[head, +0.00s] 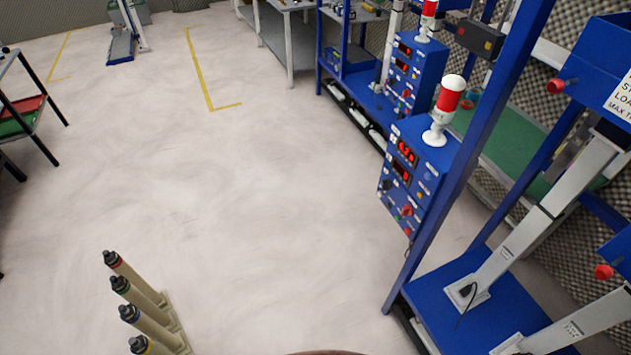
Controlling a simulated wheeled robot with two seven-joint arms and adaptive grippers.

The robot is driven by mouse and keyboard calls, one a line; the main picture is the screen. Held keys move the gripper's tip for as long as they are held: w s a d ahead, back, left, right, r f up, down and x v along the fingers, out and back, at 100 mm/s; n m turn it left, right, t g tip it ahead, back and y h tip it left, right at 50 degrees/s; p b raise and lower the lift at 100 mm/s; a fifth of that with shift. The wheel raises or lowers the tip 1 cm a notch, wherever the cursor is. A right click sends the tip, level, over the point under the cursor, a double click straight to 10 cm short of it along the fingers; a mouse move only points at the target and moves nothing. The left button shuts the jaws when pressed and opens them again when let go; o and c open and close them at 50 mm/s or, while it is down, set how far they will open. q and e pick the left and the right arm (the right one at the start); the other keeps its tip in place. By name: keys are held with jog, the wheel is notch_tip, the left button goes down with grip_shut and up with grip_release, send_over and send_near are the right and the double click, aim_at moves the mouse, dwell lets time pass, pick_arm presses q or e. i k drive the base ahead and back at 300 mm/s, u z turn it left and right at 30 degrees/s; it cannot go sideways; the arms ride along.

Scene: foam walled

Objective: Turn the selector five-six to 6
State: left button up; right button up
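A blue control box (425,165) with red digital displays (404,152), small knobs and a red knob (406,210) stands on the right side in the head view. A second similar blue control box (412,72) stands behind it, also with red displays. I cannot tell which knob is the selector five-six, and the markings are too small to read. Neither of my grippers is in view.
Red-and-white signal lamps (446,108) stand on the boxes. A blue frame post (480,140) and a blue base (470,305) flank the nearer box. Beige cylinders with black caps (137,278) stand at lower left. The pale floor (240,220) between is clear.

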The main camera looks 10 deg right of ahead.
aim_at(386, 184)
jog(key=u, duration=0.25)
jog(key=i, duration=2.65)
jog(key=u, duration=1)
